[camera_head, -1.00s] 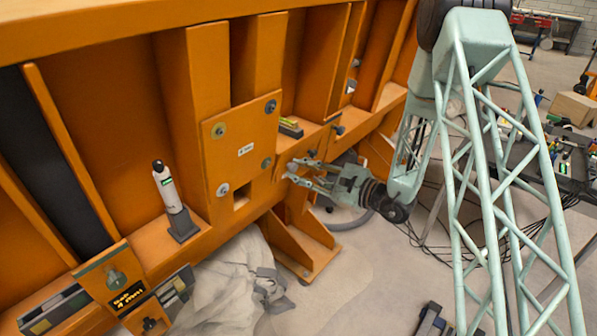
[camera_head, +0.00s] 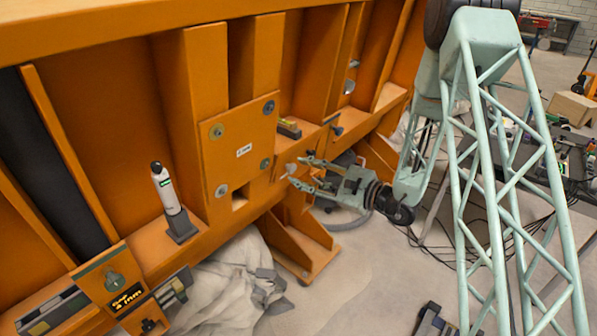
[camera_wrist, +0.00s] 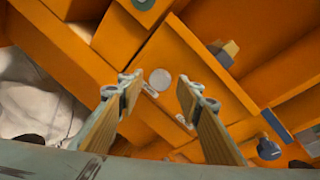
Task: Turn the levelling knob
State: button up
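A small pale round knob (camera_head: 291,169), which I take to be the levelling knob, sits on the orange frame. In the wrist view its round grey face (camera_wrist: 160,79) shows just beyond and between my fingertips. My gripper (camera_head: 299,170) is open, with one finger above and one below the knob's line in the head view. In the wrist view my gripper (camera_wrist: 160,95) has clear space between its two fingers and holds nothing. I cannot tell whether the tips reach alongside the knob; no contact shows.
A bolted orange plate (camera_head: 243,150) is left of the knob. A dark knob (camera_head: 337,131) and a yellow-topped level (camera_head: 289,128) are close above. A white cylindrical device (camera_head: 166,189) stands on the left ledge. A pale cloth (camera_head: 228,283) lies below.

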jog(key=v, duration=1)
dwell(0.6)
jog(key=shift+s+r, duration=0.1)
